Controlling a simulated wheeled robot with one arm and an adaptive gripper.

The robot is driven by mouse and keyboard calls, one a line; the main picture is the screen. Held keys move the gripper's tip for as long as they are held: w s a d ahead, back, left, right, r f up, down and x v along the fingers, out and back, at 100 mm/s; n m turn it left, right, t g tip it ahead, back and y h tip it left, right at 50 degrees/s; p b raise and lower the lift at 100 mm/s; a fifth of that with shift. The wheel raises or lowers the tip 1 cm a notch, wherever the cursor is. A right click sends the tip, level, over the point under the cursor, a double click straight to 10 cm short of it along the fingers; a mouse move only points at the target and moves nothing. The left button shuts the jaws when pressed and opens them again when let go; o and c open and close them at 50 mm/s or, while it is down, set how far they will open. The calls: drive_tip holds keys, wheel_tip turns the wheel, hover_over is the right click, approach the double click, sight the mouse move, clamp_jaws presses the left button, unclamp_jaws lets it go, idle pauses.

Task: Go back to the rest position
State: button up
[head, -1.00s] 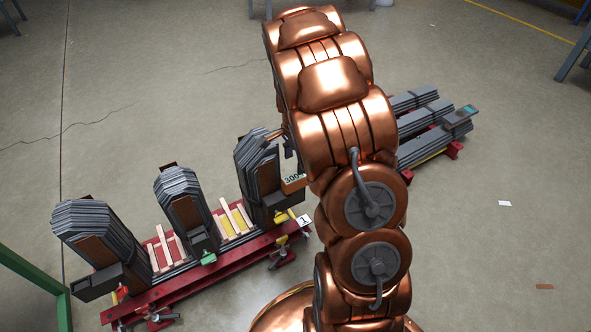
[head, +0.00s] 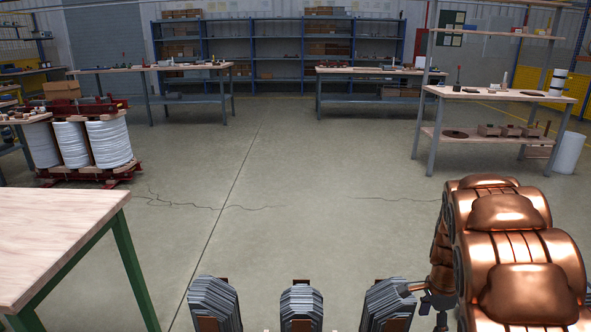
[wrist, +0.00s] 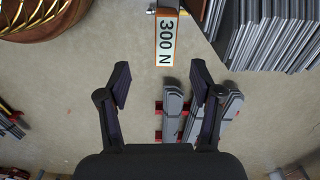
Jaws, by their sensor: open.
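My gripper (head: 436,303) is at the bottom right of the head view, just right of the right-hand core leg (head: 388,303). In the wrist view its two dark fingers (wrist: 162,75) stand wide apart with nothing between them. The layered grey sheets of a core stack (wrist: 272,30) fill the upper right of the wrist view. The middle core leg (head: 301,303) and left core leg (head: 213,303) stand upright, their lower parts cut off by the head frame.
Long grey sheet stacks (wrist: 172,110) lie on red supports on the floor. A wooden-topped green table (head: 50,235) is at left, with white coils (head: 105,142) behind it. Workbenches (head: 365,72) and blue shelves line the back. The middle floor is clear.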

drive_tip(key=s+a+r+n+p, duration=0.35)
drive_tip(key=s+r+p, duration=0.2)
drive_tip(key=r, duration=0.45)
drive_tip(key=s+a+r+n+p, duration=0.35)
drive_tip(key=a+r+p, duration=0.2)
drive_tip(key=r, duration=0.45)
drive_tip(key=s+a+r+n+p, duration=0.2)
drive_tip(key=s+a+r+p, duration=0.25)
drive_tip(key=r+p, duration=0.4)
drive_tip(key=s+a+r+n+p, duration=0.3)
drive_tip(key=s+r+p, duration=0.3)
drive_tip(key=s+r, duration=0.2)
drive_tip(key=s+a+r+n+g+p, duration=0.1)
drive_tip(key=s+a+r+n+p, duration=0.1)
drive_tip(key=s+r+n+p, duration=0.4)
wheel_tip(320, 180, up, 4)
drive_tip(key=shift+s+a+f+g+p, duration=0.15)
drive_tip(key=shift+s+a+g+p, duration=0.2)
drive_tip(key=shift+s, duration=0.8)
